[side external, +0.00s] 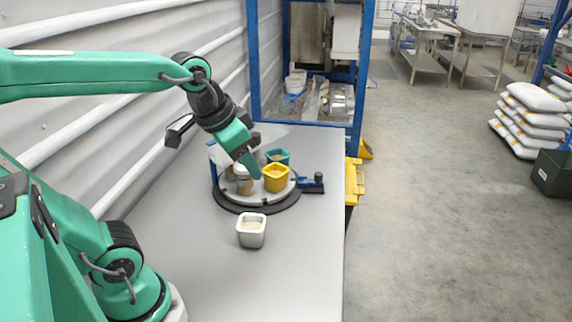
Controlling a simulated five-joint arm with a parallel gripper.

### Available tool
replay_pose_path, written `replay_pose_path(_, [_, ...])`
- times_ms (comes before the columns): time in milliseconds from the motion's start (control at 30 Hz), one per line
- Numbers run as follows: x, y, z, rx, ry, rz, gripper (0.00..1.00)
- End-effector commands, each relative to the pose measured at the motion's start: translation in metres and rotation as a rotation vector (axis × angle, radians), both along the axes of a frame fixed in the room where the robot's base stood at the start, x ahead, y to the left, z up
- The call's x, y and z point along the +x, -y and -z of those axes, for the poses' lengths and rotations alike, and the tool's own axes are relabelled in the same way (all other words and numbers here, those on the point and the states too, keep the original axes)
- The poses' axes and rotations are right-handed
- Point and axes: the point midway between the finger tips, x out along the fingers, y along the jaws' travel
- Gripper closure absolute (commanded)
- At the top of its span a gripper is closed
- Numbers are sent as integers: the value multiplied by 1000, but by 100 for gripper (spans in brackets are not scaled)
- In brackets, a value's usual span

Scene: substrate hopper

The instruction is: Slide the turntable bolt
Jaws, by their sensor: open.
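The turntable (226,195) is a round grey plate on a dark ring, standing on the grey bench. A blue block with a dark knob, which looks like the bolt (313,184), sits at the turntable's right edge. A yellow pot (276,179), a teal pot (283,155) and a jar with tan contents (243,180) stand on the turntable. My gripper (252,166) points down over the turntable, above and left of the yellow pot and apart from the bolt. It is open, and its fingertips are small in this view. Part of the turntable's back is hidden behind my gripper.
A ribbed wall runs along the left. A blue frame (310,122) stands at the bench's far end. The front right of the bench is clear.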

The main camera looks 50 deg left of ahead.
Motion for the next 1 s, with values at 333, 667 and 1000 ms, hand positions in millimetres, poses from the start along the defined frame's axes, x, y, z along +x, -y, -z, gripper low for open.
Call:
replay_pose_path(333, [68,-19,-12,54,-86,96,58])
replay_pose_path(667, [134,-42,-3,92,-165,195,58])
replay_pose_path(1000, [198,-72,26,117,-243,300,58])
